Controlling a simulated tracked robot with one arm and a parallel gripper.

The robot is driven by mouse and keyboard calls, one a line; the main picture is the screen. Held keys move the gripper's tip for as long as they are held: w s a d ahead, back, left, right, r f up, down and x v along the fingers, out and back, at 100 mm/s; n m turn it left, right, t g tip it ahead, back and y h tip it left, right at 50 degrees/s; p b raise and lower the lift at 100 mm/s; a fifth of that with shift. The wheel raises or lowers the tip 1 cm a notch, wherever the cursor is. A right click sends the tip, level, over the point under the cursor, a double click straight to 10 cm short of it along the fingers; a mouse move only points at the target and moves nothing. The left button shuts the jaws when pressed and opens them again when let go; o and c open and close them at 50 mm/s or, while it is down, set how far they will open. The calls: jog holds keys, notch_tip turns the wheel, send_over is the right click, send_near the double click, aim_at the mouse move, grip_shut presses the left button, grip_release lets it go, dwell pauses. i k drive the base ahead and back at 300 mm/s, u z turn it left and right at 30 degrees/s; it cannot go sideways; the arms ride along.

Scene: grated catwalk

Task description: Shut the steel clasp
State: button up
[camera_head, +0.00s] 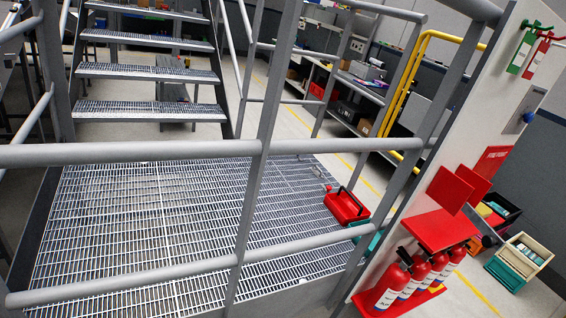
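I cannot make out a steel clasp for certain in this view. A red toolbox-like case (346,206) with a dark handle sits on the grating at the right edge of the catwalk. A teal thing (366,238) shows beside it, partly hidden by the rail and post. Any clasp on either is too small to tell. My gripper is not in view.
Grey railings (130,153) cross in front of the grated catwalk (150,220). Steel stairs (150,73) rise at the back left. A white panel (440,160) stands at right, with several red fire extinguishers (390,286) low on it. Crates (518,262) stand beyond.

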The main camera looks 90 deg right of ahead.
aim_at(491, 239)
jog(key=z, duration=0.65)
jog(key=i, duration=0.1)
jog(key=z, duration=2.75)
jog(key=i, duration=0.55)
jog(key=u, duration=0.2)
jog(key=k, duration=0.55)
jog(key=z, duration=0.9)
